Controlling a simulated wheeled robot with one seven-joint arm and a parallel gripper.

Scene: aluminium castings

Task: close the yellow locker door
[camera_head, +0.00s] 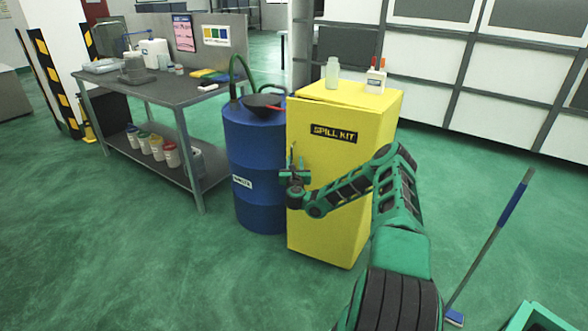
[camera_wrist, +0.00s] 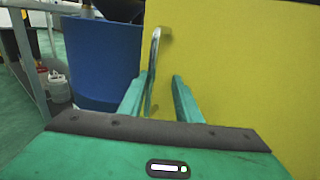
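The yellow locker (camera_head: 335,190) stands upright, with a black "SPILL KIT" label on its front door (camera_head: 325,225). The door looks flush with the body; I cannot tell whether a small gap remains. A slim metal handle (camera_wrist: 154,62) stands near the door's left edge in the wrist view; it also shows small in the head view (camera_head: 292,152). My gripper (camera_head: 294,172) is in front of the door's left side at the handle. In the wrist view my gripper (camera_wrist: 160,84) has its fingers apart, with the handle between them, nearer the left finger. Contact is unclear.
A blue drum (camera_head: 258,165) stands close to the locker's left, with a black funnel on top. A bottle (camera_head: 332,73) and a white container (camera_head: 375,78) stand on the locker. A workbench (camera_head: 165,92) is farther left. A broom (camera_head: 490,240) leans at right.

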